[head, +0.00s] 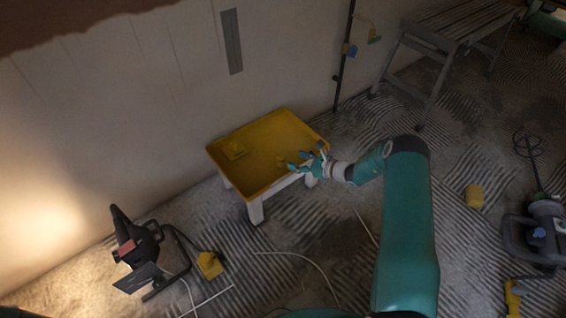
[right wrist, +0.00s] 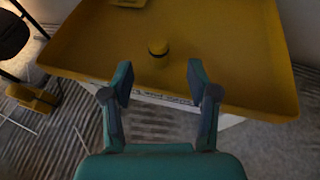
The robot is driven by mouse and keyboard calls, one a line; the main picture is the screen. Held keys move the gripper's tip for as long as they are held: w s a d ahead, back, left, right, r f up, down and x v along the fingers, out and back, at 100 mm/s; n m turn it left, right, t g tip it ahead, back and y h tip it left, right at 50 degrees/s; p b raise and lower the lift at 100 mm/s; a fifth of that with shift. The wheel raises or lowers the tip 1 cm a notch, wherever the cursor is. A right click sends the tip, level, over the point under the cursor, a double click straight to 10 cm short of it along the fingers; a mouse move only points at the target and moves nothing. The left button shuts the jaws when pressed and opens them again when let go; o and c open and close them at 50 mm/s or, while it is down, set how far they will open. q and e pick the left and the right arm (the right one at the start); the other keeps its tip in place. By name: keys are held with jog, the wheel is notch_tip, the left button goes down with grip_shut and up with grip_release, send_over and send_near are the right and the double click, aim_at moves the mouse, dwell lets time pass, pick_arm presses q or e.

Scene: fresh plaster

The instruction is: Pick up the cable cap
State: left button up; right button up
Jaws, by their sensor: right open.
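A small yellow cable cap (right wrist: 158,48), round with a darker band, stands in the yellow tray (right wrist: 215,60) near its front edge in the right wrist view. In the head view it is a small yellow shape (head: 280,160) just left of my gripper. My right gripper (right wrist: 160,80) is open and empty, its two fingers on either side of the cap's line but short of it. In the head view the right gripper (head: 295,162) hangs over the tray's right front edge. My left gripper is not in view.
The tray sits on a low white-legged stand (head: 256,211) by the wall. Another yellow piece (head: 235,150) lies at the tray's left. A black work lamp (head: 137,245) stands front left, near a yellow block (head: 209,265). A trestle bench (head: 450,25) stands back right.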

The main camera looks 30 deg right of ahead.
aim_at(281, 156)
jog(key=b+x, duration=0.1)
jog(key=x, duration=0.3)
jog(key=b+x, duration=0.1)
jog(key=x, duration=0.1)
jog(key=b+x, duration=0.1)
jog(key=x, duration=0.1)
jog(key=shift+s+a+f+b, duration=0.1)
jog(key=shift+a+f+b, duration=0.05)
jog(key=shift+f+b, duration=0.2)
jog(key=shift+w+a+f, duration=0.1)
jog(key=shift+w+a, duration=0.05)
jog(key=shift+w, duration=0.3)
jog(key=c, duration=0.9)
